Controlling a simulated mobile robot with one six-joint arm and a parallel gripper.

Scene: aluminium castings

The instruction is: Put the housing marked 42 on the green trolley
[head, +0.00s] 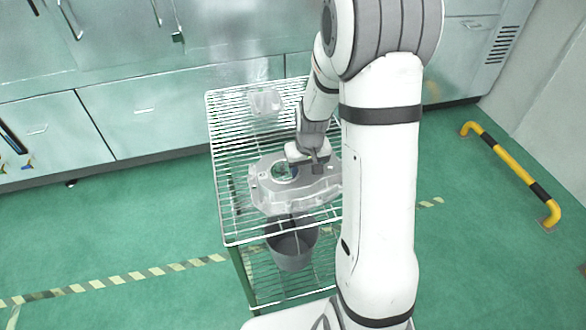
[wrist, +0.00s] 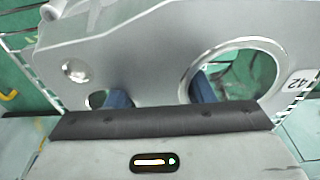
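The housing (head: 318,190) is a grey aluminium casting with one large round opening, over the front part of the wire top shelf of the green-framed trolley (head: 232,240). I cannot tell whether it rests on the wires or hangs just above. In the wrist view the housing (wrist: 150,60) fills the middle, with a label reading 42 at the right. My gripper (head: 308,168) is at the housing. In the wrist view the gripper's two blue fingers (wrist: 161,92) sit in the large opening and a smaller hole, close against the web between them. The fingertips are hidden.
A smaller pale casting (head: 266,102) lies at the back of the same shelf. A grey bucket (head: 292,248) stands below the top shelf. Steel cabinets (head: 140,115) line the wall behind. A yellow and black rail (head: 512,172) is on the right. Green floor lies open at the left.

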